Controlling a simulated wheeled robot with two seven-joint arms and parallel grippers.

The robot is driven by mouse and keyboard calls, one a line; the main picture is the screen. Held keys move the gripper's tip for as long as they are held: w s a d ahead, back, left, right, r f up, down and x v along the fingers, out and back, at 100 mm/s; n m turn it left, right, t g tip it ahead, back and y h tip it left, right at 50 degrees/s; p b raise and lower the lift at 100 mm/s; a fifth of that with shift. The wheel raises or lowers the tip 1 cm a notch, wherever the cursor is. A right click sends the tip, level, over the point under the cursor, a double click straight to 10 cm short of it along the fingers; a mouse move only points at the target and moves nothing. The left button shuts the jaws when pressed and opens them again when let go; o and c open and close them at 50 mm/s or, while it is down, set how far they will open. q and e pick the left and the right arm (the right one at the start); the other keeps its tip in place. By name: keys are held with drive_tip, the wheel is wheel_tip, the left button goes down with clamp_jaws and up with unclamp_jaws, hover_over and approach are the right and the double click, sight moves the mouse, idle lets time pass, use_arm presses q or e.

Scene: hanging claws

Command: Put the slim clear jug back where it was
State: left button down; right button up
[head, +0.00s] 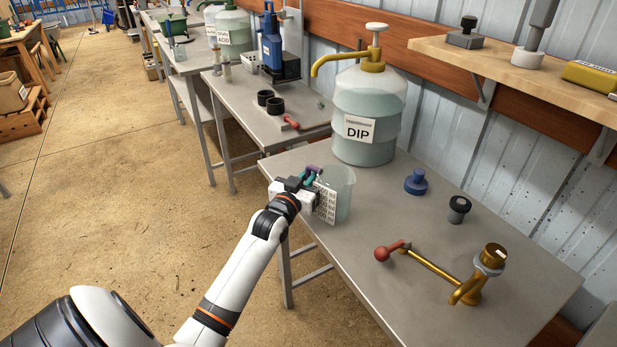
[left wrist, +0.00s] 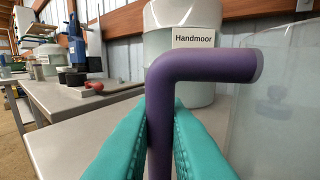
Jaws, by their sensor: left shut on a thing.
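The slim clear jug (head: 345,190) is at the near left edge of the front table (head: 405,225), with a printed white panel on its side. In the left wrist view its clear wall (left wrist: 275,110) stands at the right, upright, beside its purple handle (left wrist: 160,105). My left gripper (head: 310,181) has teal fingers shut on the handle; they show on both sides of it in the left wrist view (left wrist: 160,140). I cannot tell whether the jug's base touches the table. My right gripper is not in view.
A large jar (head: 365,110) labelled DIP, with a brass pump, stands behind the jug. A blue stopper (head: 416,182), a dark-capped cylinder (head: 459,209) and a brass tap (head: 480,275) with a red-knobbed lever stand to the right. A smaller clear vessel (head: 180,52) is on a far table.

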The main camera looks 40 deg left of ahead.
use_arm(q)
drive_tip(key=shift+f, duration=0.1)
drive_tip(key=c, duration=1.5)
unclamp_jaws()
drive_tip(key=shift+o, duration=0.2)
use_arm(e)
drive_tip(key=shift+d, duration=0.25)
use_arm(q)
drive_tip(key=shift+s, duration=0.1)
drive_tip(key=s+d, duration=0.2)
drive_tip(key=s, duration=0.9)
drive_tip(key=shift+s+d+r+b, duration=0.2)
drive_tip(key=shift+s+d+b, duration=0.05)
drive_tip(key=shift+s+b, duration=0.1)
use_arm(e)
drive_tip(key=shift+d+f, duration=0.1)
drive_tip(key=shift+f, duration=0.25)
